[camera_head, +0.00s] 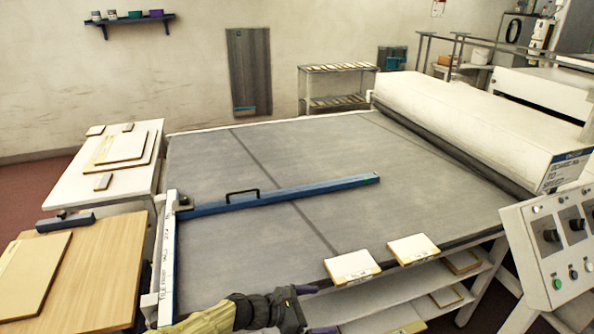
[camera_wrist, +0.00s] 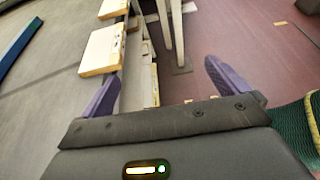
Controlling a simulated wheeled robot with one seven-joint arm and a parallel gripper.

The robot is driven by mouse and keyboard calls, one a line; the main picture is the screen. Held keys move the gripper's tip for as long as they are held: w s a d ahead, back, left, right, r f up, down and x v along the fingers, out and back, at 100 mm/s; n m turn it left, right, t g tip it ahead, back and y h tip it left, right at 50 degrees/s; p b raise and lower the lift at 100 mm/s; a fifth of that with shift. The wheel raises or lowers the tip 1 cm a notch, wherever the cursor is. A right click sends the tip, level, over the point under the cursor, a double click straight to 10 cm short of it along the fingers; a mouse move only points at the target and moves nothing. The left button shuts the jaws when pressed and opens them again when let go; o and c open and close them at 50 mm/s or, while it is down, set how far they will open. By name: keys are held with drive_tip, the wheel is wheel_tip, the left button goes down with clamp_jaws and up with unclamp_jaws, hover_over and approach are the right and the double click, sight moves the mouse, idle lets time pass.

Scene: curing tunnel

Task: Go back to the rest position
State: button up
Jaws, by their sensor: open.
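My gripper (camera_head: 312,309) is at the near edge of the grey table (camera_head: 260,240), low in the head view. In the wrist view my gripper (camera_wrist: 165,85) has its two purple fingers spread wide with nothing between them. Past the fingers the wrist view shows the table's edge, legs and the reddish floor. The arm behind the gripper wears a yellow-green sleeve and enters from the bottom of the head view.
Two pale boards (camera_head: 351,267) (camera_head: 413,249) lie at the table's near edge, close to my gripper. A blue bar (camera_head: 290,194) with a black handle crosses the table. A control panel (camera_head: 555,245) stands right.

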drive_tip(key=s+d+f+m+g+y, duration=0.2)
drive_tip(key=s+d+m+g+y, duration=0.5)
drive_tip(key=m, duration=0.3)
drive_tip(key=s+d+r+m+t+y, duration=0.1)
drive_tip(key=s+r+m+t+y, duration=0.1)
drive_tip(key=r+m, duration=0.3)
drive_tip(key=s+d+r+m+t+y, duration=0.2)
drive_tip(key=r+m+t+y, duration=0.1)
drive_tip(key=r+m, duration=0.3)
wheel_tip(320, 180, up, 2)
drive_tip(key=shift+s+d+m+y, duration=0.2)
drive_tip(key=shift+d+m+y, duration=0.1)
drive_tip(key=shift+y, duration=0.1)
